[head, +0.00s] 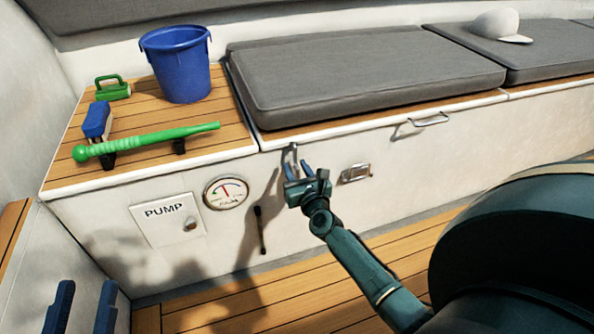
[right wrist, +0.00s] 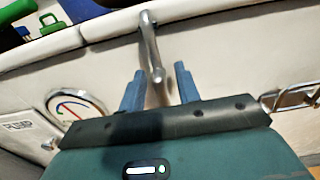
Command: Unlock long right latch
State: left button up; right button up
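The long metal latch (head: 293,156) hangs from the locker lid's front edge. In the right wrist view the long latch (right wrist: 149,42) points down, its lower end between the finger tips in the picture. My right gripper (head: 305,169) is open and empty just below the latch; in the right wrist view its blue fingers (right wrist: 159,70) stand apart on either side. Contact cannot be told. My left gripper (head: 86,290) is at the lower left corner, its two blue fingers apart, the rest out of frame.
A small metal latch (head: 356,173) sits right of my right gripper. A gauge (head: 226,193), a PUMP panel (head: 167,219) and a black handle (head: 260,229) are to its left. A grey cushion (head: 365,72), a blue bucket (head: 177,68) and a green tool (head: 146,141) lie above.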

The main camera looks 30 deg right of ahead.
grip_shut()
